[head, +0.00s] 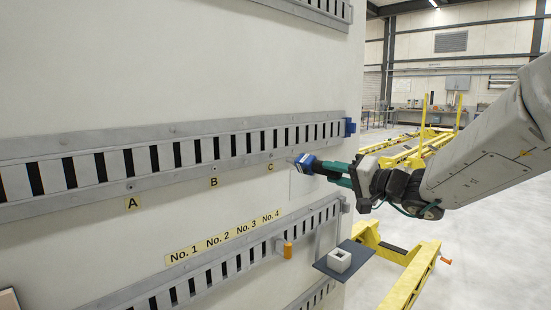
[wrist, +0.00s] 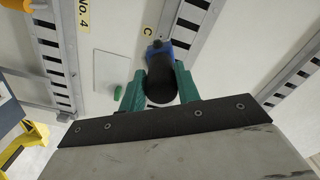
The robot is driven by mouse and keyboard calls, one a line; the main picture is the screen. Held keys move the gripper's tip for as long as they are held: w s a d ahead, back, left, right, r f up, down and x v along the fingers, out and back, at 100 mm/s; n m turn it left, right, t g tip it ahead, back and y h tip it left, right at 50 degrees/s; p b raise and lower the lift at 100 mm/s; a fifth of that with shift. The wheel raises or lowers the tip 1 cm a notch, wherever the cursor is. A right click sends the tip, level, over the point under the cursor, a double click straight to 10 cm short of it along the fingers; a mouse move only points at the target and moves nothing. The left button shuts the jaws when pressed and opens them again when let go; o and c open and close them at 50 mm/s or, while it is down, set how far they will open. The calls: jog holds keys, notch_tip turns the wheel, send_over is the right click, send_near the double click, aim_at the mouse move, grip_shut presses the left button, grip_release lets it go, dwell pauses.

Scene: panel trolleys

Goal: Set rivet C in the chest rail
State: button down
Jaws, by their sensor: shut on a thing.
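My gripper (head: 328,170), with green fingers, is shut on a blue and black rivet tool (head: 305,163). The tool's thin tip points left at the lower edge of the chest rail (head: 235,143), just right of the C label (head: 270,168). I cannot tell whether the tip touches the rail. In the wrist view the tool's dark round body (wrist: 160,78) sits between the green fingers (wrist: 158,92), its blue front toward the rail (wrist: 195,20). The C label (wrist: 148,31) shows just beyond it. The tool hides the tip there.
Labels A (head: 132,203) and B (head: 213,183) lie left along the rail. A lower rail (head: 210,262) carries an orange piece (head: 288,250). A dark shelf (head: 330,268) with a pale hollow block (head: 339,260) projects below my arm. Yellow trolley frames (head: 412,275) stand right.

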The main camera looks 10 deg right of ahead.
jog(key=shift+s+d, duration=0.1)
jog(key=shift+s, duration=0.15)
jog(key=shift+s+a, duration=0.15)
jog(key=shift+a, duration=1.3)
jog(key=shift+s+a, duration=0.1)
jog(key=shift+a, duration=1.35)
jog(key=v, duration=1)
